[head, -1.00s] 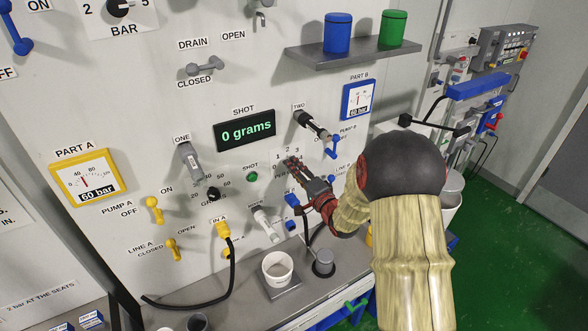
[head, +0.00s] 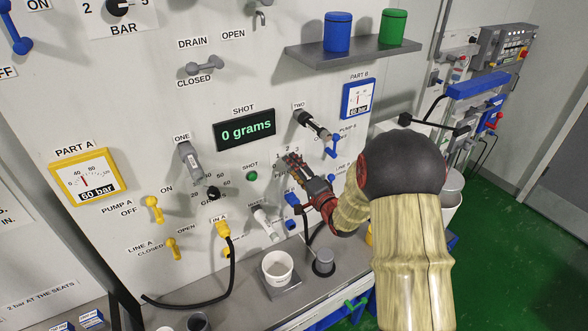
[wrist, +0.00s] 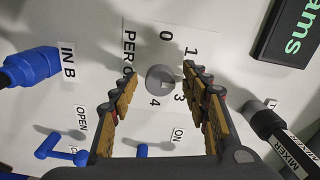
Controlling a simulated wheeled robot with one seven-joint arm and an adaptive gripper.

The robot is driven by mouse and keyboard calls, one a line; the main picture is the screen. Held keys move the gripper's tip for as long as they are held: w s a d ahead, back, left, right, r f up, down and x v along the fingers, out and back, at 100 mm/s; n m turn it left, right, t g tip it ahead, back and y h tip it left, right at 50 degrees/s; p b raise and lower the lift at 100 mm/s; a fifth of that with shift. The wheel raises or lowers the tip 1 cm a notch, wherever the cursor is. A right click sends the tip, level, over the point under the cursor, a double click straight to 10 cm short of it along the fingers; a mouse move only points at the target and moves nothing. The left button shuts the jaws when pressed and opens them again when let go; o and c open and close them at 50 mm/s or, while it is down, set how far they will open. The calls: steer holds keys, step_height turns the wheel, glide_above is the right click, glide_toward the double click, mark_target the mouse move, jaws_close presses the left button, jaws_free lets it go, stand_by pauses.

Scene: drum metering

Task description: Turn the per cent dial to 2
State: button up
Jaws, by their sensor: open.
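The per cent dial (wrist: 160,80) is a small round grey knob on a white plate in the wrist view. The figures 0, 1, 3 and 4 show around it; the 2 is hidden behind the right-hand finger. I cannot tell where its pointer stands. My gripper (wrist: 159,75) is open, with one finger on either side of the knob and nothing held. I cannot tell whether a finger touches it. In the head view my gripper (head: 291,162) is close to the panel and covers the dial; part of its scale shows above.
A blue IN B connector (wrist: 32,69) and a blue valve handle (wrist: 60,146) are left in the wrist view. A dark mixer nozzle (wrist: 285,138) is at right. In the head view a white cup (head: 277,269) stands on the ledge below. The SHOT display (head: 245,130) reads 0 grams.

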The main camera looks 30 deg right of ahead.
steer(key=s, duration=1.2)
steer(key=shift+d, duration=0.2)
